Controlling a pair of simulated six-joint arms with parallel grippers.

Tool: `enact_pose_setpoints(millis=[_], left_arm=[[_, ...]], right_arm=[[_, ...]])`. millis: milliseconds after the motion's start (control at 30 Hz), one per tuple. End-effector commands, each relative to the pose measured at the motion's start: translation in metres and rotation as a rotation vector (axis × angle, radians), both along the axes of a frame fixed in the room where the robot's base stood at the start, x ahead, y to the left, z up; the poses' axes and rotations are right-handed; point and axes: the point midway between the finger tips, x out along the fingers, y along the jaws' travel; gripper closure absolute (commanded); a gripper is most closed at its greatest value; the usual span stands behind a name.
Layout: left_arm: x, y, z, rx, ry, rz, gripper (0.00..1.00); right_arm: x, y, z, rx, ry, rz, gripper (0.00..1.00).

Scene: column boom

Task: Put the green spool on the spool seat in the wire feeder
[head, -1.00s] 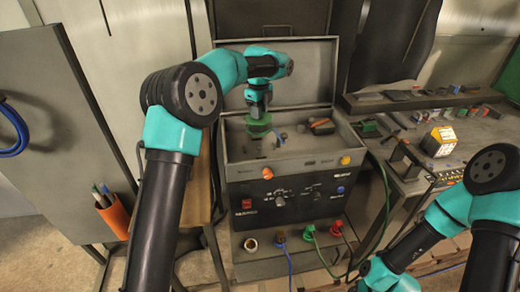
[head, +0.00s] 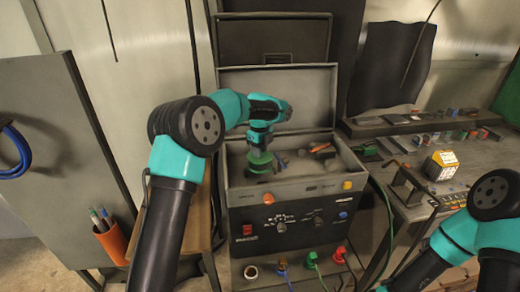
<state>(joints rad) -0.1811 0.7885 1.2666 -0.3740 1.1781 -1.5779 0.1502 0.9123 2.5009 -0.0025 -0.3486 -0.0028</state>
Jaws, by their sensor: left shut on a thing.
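The green spool (head: 260,163) is in my left gripper (head: 259,150), which is shut on it. The gripper points down into the open box of the wire feeder (head: 288,190), over the left part of its inside. I cannot tell whether the spool touches the floor of the box. The spool seat is not clearly visible; the spool and gripper cover that area. My right arm is at the lower right, and its gripper is outside the picture.
The feeder's raised lid (head: 280,95) stands behind my left gripper. Small parts, including a reddish one (head: 320,147), lie in the box's right side. A workbench with a yellow box (head: 440,165) is at the right. An orange holder (head: 115,240) hangs at the left.

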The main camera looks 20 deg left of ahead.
Motion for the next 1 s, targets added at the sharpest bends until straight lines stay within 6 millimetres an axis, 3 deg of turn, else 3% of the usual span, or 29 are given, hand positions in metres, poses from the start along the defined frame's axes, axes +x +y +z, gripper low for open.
enact_pose_setpoints(millis=[400,867,900,1000], left_arm=[[0.0,0.0,-0.034,-0.001,-0.002,0.0,1.0],[0.0,0.0,-0.039,0.0,-0.003,0.0,1.0],[0.0,0.0,-0.04,0.0,0.0,0.0,0.64],[0.0,0.0,-0.04,0.0,0.0,0.0,0.54]], right_arm=[[0.0,0.0,0.0,0.0,0.0,0.0,0.57],[0.0,0.0,0.0,0.0,0.0,0.0,0.57],[0.0,0.0,0.0,0.0,0.0,0.0,0.57],[0.0,0.0,0.0,0.0,0.0,0.0,0.57]])
